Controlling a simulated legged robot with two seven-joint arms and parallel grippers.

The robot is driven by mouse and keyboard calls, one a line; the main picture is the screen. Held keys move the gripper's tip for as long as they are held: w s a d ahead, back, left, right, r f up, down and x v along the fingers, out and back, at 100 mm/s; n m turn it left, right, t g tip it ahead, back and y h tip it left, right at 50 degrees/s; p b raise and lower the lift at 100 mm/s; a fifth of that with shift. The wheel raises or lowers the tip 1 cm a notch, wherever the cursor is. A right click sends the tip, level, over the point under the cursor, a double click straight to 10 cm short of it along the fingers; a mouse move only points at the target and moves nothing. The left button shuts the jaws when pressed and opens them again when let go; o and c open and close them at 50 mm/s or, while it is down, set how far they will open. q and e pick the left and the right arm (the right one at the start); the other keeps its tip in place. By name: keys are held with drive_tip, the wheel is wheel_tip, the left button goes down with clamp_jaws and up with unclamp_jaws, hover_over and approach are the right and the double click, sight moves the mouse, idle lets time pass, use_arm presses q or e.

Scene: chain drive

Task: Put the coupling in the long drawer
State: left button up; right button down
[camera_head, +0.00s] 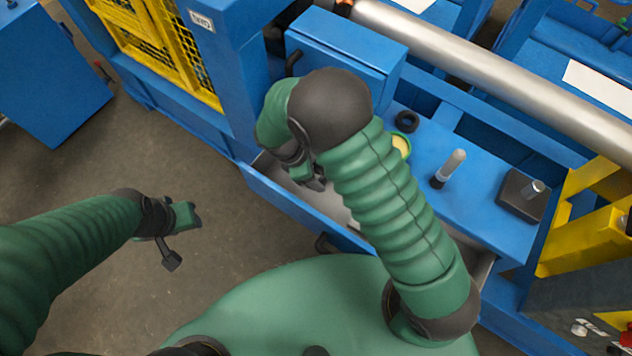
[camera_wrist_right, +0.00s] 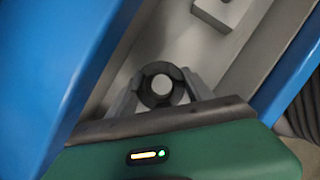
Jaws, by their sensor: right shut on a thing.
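The long drawer (camera_head: 292,206) is pulled open at the front of the blue bench, with a pale grey inside. My right gripper (camera_head: 316,184) reaches down into its left part. In the right wrist view, this gripper (camera_wrist_right: 161,98) is shut on the coupling (camera_wrist_right: 147,95), a dark ring with a pale round centre. The coupling is over the drawer's grey floor; I cannot tell whether it touches it. My arm hides the coupling in the head view. My left gripper (camera_head: 188,217) hangs over the floor at left, apart from the bench; its jaw opening is unclear.
A grey block (camera_wrist_right: 225,10) lies in the drawer beyond the coupling. The bench top holds a black ring (camera_head: 407,122), a yellow round part (camera_head: 401,146), an upright pin (camera_head: 450,168) and a dark square block (camera_head: 521,196). A blue box (camera_head: 340,55) stands behind my right gripper.

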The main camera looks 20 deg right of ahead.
wheel_tip(320, 180, down, 5)
drive_tip(key=shift+d+r+b, duration=0.1)
drive_tip(key=shift+r+b, duration=0.05)
drive_tip(key=shift+b, duration=0.6)
drive_tip(key=shift+c, duration=2.1)
unclamp_jaws()
drive_tip(key=p+v, duration=0.4)
drive_tip(key=v, duration=0.8)
